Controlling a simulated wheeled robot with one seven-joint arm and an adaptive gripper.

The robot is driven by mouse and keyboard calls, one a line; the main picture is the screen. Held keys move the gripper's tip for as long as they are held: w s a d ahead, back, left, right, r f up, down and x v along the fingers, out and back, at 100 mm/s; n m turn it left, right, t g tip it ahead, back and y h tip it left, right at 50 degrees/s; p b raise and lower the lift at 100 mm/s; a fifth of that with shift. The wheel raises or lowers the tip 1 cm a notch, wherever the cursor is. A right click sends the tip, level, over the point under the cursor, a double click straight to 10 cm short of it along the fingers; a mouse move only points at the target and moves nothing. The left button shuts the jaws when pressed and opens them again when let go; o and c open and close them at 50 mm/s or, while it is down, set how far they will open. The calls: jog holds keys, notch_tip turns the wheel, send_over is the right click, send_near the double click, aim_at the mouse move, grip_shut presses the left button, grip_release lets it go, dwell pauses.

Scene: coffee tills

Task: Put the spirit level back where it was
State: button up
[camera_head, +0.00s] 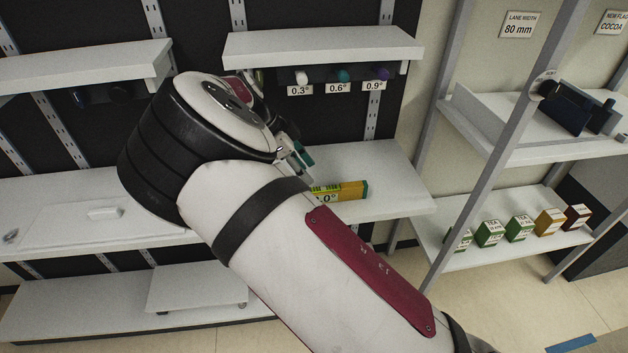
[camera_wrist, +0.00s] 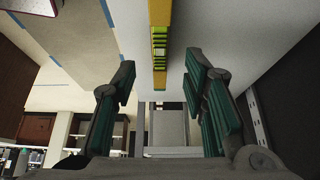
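The spirit level (camera_head: 352,190) is a yellow bar with a green vial and a dark end. It lies on the middle white shelf (camera_head: 400,205), its left part hidden behind my arm. In the wrist view the level (camera_wrist: 160,12) runs down from the top edge, between the lines of the two fingers. My gripper (camera_wrist: 160,75) is open, with clear gaps between its green-padded fingers and the level. In the head view my gripper (camera_head: 297,155) is partly hidden by my arm, close above and left of the level.
An upper shelf (camera_head: 320,44) overhangs, with knobs and labels 0.3°, 0.6° and 0.9° (camera_head: 375,86) under its edge. A "0°" tag (camera_head: 328,198) is at the level. On the right, a rack holds several small boxes (camera_head: 519,228) and dark devices (camera_head: 565,108).

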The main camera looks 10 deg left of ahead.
jog(key=shift+v, duration=1.1)
jog(key=s+d+r+n+g+y, duration=0.1)
jog(key=s+d+r+n+y, duration=0.1)
jog(key=s+d+r, duration=0.4)
jog(key=s+d+r+n+g+y, duration=0.1)
jog(key=s+d+r+y, duration=0.1)
jog(key=d+r, duration=0.45)
jog(key=s+d+r+n+y, duration=0.2)
jog(key=s+d+r, duration=0.1)
jog(key=d, duration=0.6)
jog(key=s+d+r+n+t, duration=0.1)
jog(key=s+d+n, duration=0.2)
jog(key=s, duration=0.5)
jog(key=s+d+n+t, duration=0.1)
jog(key=s+d+n, duration=0.2)
jog(key=s, duration=0.6)
jog(key=s+d+r+n+t, duration=0.1)
jog(key=s+d+n, duration=0.2)
jog(key=s, duration=0.5)
jog(key=shift+s+r+n, duration=0.2)
jog(key=shift+r+n, duration=0.15)
jog(key=shift+n, duration=0.05)
